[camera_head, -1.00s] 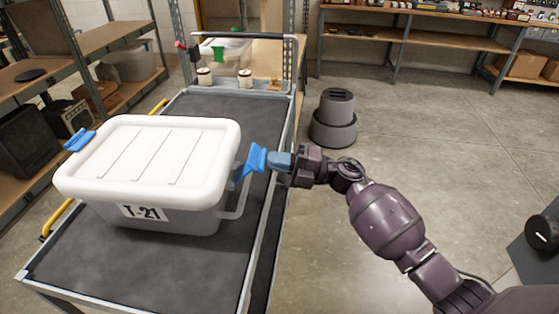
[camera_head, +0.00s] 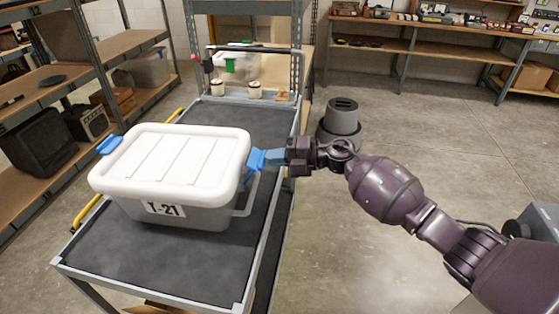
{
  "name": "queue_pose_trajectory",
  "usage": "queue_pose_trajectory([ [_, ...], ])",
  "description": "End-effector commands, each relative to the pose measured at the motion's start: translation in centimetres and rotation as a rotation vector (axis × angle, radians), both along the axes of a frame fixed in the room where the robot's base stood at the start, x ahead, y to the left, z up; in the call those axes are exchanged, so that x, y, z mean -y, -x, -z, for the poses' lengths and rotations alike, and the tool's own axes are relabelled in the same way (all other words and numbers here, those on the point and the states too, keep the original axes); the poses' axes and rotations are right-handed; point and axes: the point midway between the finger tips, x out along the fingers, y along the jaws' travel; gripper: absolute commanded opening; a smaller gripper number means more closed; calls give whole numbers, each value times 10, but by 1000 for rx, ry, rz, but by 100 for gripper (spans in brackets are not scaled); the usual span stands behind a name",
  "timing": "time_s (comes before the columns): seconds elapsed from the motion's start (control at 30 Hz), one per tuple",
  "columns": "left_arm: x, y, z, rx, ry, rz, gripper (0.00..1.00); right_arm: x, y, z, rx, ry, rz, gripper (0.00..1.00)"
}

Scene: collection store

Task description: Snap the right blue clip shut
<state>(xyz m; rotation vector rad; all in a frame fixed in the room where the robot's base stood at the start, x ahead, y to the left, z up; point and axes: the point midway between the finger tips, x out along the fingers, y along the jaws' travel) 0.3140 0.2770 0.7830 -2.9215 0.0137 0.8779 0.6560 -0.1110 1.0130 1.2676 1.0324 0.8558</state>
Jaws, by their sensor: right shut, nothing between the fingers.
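A grey box with a white lid (camera_head: 175,155) and a "T-21" label stands on the cart's top. The right blue clip (camera_head: 254,161) is at the lid's right edge, its upper part close to the rim and still leaning outward a little. Whether it is latched cannot be told. My right gripper (camera_head: 270,158) is shut and empty, its blue-grey fingertips against or very near the clip's outer face and partly covering it. The left blue clip (camera_head: 109,145) sticks outward at the lid's left end. My left gripper is not in view.
The cart's dark top (camera_head: 170,262) has free room in front of and behind the box. A grey stepped object (camera_head: 341,120) stands on the floor behind my arm.

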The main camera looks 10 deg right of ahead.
Motion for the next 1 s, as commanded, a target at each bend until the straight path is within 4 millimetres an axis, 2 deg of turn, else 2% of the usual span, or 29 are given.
queue_pose_trajectory([
  [0.03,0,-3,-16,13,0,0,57,-2,-4,-11,-6,32,-2,0],
  [0.1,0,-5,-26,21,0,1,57,-5,-8,-14,-20,74,-2,0],
  [0.33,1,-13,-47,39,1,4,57,-18,-14,-18,-28,77,-2,0],
  [0.6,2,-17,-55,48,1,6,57,-33,-19,-23,-28,76,-2,0],
  [1.0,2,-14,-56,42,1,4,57,-42,-22,-26,-27,74,-1,0],
])
